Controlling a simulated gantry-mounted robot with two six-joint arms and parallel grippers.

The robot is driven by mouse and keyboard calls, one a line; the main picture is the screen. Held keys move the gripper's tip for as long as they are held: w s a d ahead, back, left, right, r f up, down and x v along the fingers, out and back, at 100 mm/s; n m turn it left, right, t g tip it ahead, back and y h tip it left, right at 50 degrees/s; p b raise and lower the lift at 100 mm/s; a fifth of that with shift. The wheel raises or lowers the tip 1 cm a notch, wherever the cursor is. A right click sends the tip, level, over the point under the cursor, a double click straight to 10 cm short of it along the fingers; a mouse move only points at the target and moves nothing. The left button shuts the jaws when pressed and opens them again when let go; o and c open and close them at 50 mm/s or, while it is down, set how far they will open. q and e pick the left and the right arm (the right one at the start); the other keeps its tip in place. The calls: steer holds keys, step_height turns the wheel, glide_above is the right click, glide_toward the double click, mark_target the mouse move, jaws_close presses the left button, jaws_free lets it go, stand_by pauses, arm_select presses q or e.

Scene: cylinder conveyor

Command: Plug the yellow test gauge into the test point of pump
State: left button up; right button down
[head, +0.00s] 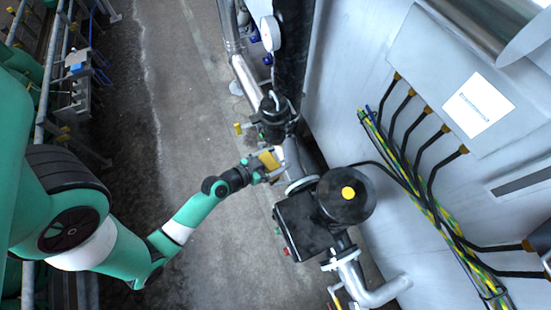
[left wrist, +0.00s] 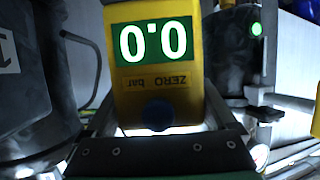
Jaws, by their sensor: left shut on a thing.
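The yellow test gauge (head: 269,159) is held between the fingers of my left gripper (head: 266,167), beside the pump's pipework. In the left wrist view the gauge (left wrist: 160,70) fills the middle, with a lit green display reading 0.0 upside down and a dark blue round button. The gripper's dark fingers (left wrist: 160,140) flank its lower end. The pump (head: 310,215) is a black unit with a round, yellow-centred top, right of and below the gripper. I cannot make out the test point, nor whether the gauge touches it. My right gripper is not in view.
A grey cabinet (head: 400,40) with black cables stands on the right. Vertical pipe and a black valve (head: 274,115) lie just above the gripper. A round white dial (head: 270,33) is further up. The concrete floor (head: 190,120) left of the pump is open.

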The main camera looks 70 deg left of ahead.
arm_select(q)
steer(key=shift+f, duration=0.2)
steer(key=o, duration=1.4)
steer(key=shift+b+v, duration=0.85)
steer(key=shift+v, duration=5.05)
steer(key=shift+w, duration=0.1)
